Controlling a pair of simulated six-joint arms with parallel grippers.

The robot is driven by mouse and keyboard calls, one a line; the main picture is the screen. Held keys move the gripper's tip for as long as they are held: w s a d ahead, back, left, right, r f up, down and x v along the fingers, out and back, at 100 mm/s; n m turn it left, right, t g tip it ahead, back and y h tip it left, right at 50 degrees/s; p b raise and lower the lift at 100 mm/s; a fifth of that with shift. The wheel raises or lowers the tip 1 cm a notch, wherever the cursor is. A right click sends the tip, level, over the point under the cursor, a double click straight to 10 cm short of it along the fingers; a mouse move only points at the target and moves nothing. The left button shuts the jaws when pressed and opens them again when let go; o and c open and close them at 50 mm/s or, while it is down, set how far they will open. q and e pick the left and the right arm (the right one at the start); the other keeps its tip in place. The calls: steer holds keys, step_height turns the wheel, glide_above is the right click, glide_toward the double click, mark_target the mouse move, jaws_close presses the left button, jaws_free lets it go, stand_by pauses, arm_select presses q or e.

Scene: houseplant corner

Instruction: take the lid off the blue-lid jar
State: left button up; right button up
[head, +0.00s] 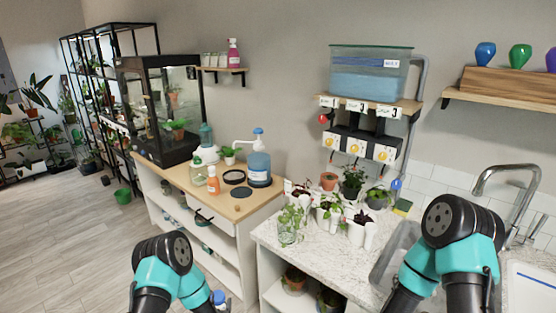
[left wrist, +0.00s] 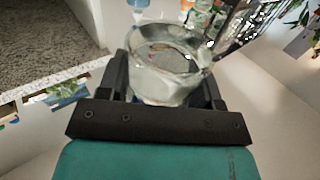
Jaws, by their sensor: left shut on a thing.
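In the left wrist view, a clear glass jar (left wrist: 168,60) stands between the two dark fingers of my left gripper (left wrist: 166,86), which is shut on it. A little blue shows low beside the glass, near the fingers. In the head view, a small blue lid (head: 219,297) shows at the bottom edge, just right of my left arm. The jar below it is mostly cut off there, and the left fingers are not clear. My right arm is at the lower right of the head view; its gripper is out of sight.
A wooden-topped cabinet (head: 207,186) with bottles stands ahead at centre left. A marble counter (head: 327,262) with several potted plants is to its right. A sink tap (head: 507,178) stands at the far right. Open floor (head: 75,245) lies at left.

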arm_select(q)
steer(key=shift+s+a+f, duration=0.1)
steer(key=shift+f, duration=0.05)
stand_by(0.4)
steer(key=d+r+m+g+h, duration=0.2)
steer(key=d+r+m+h, duration=0.2)
steer(key=d, duration=0.4)
steer(key=s+d+r+m+g+h, duration=0.1)
steer(key=d+r+m+g+h, duration=0.1)
steer(key=d+r+m+h, duration=0.2)
steer(key=d+r+h, duration=0.1)
steer(key=d+h, duration=0.2)
steer(key=d, duration=0.1)
steer(key=shift+s+d+r+h, duration=0.15)
steer(key=shift+d+h, duration=0.05)
steer(key=shift+h, duration=0.1)
